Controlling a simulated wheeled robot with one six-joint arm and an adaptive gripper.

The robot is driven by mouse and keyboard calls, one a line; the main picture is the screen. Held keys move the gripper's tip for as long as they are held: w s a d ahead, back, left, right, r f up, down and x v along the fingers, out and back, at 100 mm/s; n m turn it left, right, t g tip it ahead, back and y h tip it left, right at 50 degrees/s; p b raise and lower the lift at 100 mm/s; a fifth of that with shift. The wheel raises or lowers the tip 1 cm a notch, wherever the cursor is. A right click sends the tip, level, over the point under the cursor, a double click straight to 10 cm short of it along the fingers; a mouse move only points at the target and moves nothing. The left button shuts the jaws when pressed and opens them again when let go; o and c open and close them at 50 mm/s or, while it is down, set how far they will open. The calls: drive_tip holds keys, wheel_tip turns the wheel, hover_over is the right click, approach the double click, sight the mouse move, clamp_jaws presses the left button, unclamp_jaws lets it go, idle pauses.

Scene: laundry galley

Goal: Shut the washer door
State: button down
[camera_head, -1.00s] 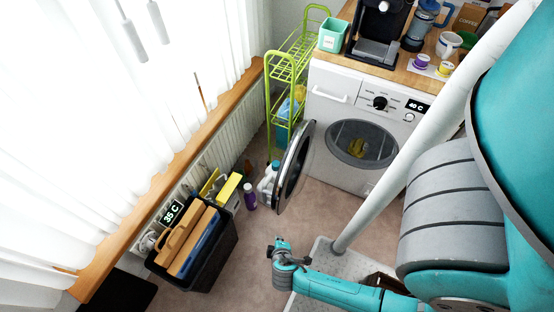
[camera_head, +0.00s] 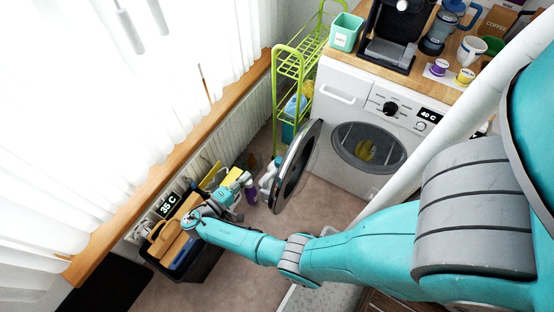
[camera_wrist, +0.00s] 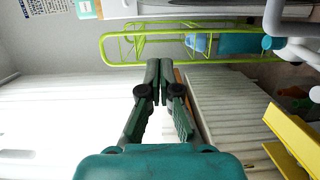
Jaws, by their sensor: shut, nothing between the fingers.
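The white washer (camera_head: 345,95) stands at the back under a wooden counter. Its round door (camera_head: 296,168), with a dark rim, is swung wide open to the left of the drum opening (camera_head: 368,148). Something yellow shows inside the drum. My gripper (camera_head: 246,180) is left of the open door, above the bottles and bin by the radiator, apart from the door in the picture. In the wrist view my gripper (camera_wrist: 158,68) is shut and empty, with its fingertips together. I cannot clearly make out the door in that view.
A green wire rack (camera_head: 292,62) stands between washer and window sill. A black bin (camera_head: 205,262) with boards lies under my arm. A purple bottle (camera_head: 251,192) stands near the door. A white pole crosses in front of the washer. Floor before the door is clear.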

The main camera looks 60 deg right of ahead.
drive_tip(key=s+d, duration=0.5)
drive_tip(key=d, duration=0.5)
drive_tip(key=shift+s+r, duration=0.25)
drive_tip(key=shift+r, duration=0.05)
drive_tip(key=shift+d, duration=0.1)
